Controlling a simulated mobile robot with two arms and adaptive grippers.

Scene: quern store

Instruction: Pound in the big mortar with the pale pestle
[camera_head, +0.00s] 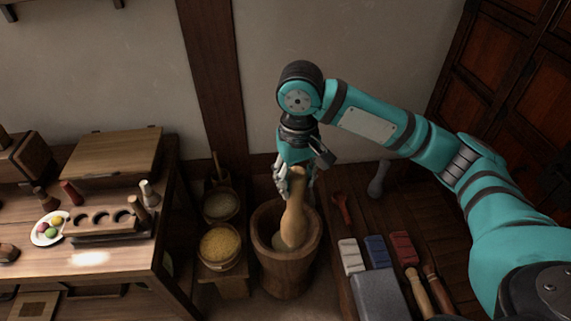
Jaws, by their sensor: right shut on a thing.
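The big mortar (286,270) is a deep brown wooden tub standing on the floor in the middle of the head view. The pale pestle (294,212) is a light wooden club. It stands nearly upright, tilted slightly, with its thick lower end inside the mortar's mouth. Pale matter shows at the bottom around that end; whether the pestle touches it I cannot tell. My right gripper (294,181) is shut on the pestle's upper part, above the mortar's rim. The far fingers are partly hidden by the pestle. My left gripper is not in view.
Left of the mortar stand bowls of grain (220,246) on a low stand. A wooden table (120,265) with a plate of coloured balls (48,228) is further left. Right is a low bench with coloured blocks (376,250), a grey box (380,295) and wooden pestles (417,290).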

